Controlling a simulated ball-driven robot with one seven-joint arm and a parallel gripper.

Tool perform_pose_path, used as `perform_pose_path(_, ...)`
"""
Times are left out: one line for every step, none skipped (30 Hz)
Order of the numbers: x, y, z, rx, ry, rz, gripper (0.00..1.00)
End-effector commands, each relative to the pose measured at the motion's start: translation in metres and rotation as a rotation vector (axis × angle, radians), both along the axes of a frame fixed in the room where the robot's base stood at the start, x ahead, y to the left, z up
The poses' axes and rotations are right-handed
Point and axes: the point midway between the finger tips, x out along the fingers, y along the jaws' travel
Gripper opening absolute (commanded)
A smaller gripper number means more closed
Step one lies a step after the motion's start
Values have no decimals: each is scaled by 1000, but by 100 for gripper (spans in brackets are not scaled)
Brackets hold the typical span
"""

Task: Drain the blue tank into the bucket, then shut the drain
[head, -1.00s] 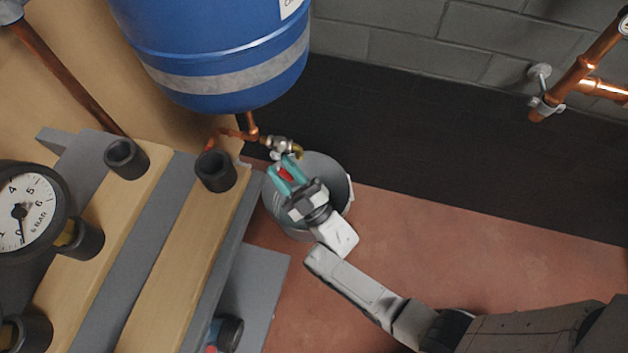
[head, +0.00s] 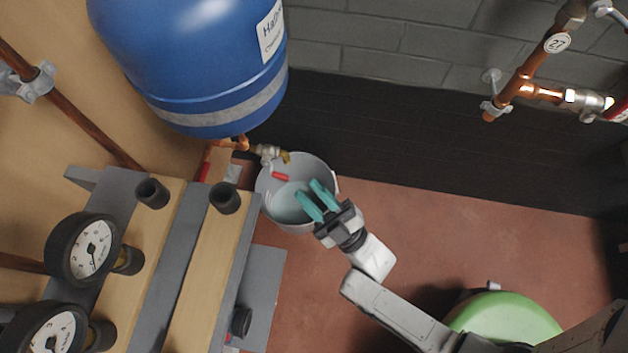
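The blue tank (head: 190,60) with a grey band hangs at the upper left. Its drain valve (head: 268,152) sits on a short copper pipe below it, with a brass outlet over the bucket's rim. The valve's red handle (head: 280,176) shows over the bucket. The grey bucket (head: 332,176) stands upright on the floor under the outlet. A pale bluish surface shows inside it, perhaps water. I cannot make out a stream. My gripper (head: 307,188) has teal fingers, spread apart and empty, over the bucket and a little to the right of the handle, clear of it.
A wood and grey frame with black pipe stubs (head: 225,198) and pressure gauges (head: 83,249) stands at the left, close to the bucket. Copper pipework (head: 524,80) is at the upper right. A green round object (head: 505,318) is at the lower right. The red floor (head: 420,220) between is open.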

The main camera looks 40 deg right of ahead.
Motion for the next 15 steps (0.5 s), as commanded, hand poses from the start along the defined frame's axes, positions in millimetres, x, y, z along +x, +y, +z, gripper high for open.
perform_pose_path(-1, 0, 1, 0, -1, 0, 28)
perform_pose_path(-2, 0, 1, 0, -1, 0, 28)
perform_pose_path(-2, 0, 1, 0, -1, 0, 28)
perform_pose_path(-2, 0, 1, 0, -1, 0, 28)
perform_pose_path(-2, 0, 1, 0, -1, 0, 28)
perform_pose_path(-2, 0, 1, 0, -1, 0, 28)
perform_pose_path(-2, 0, 1, 0, -1, 0, 28)
perform_pose_path(-2, 0, 1, 0, -1, 0, 28)
perform_pose_path(-2, 0, 1, 0, -1, 0, 27)
perform_pose_path(-2, 0, 1, 0, 0, 0, 24)
perform_pose_path(-1, 0, 1, 2, 3, 0, 22)
perform_pose_path(1, -1, 2, 7, 12, 0, 18)
perform_pose_path(5, -2, 3, 14, 22, 1, 15)
perform_pose_path(9, -3, 3, 24, 40, 2, 12)
perform_pose_path(17, -6, 3, 43, 71, 5, 8)
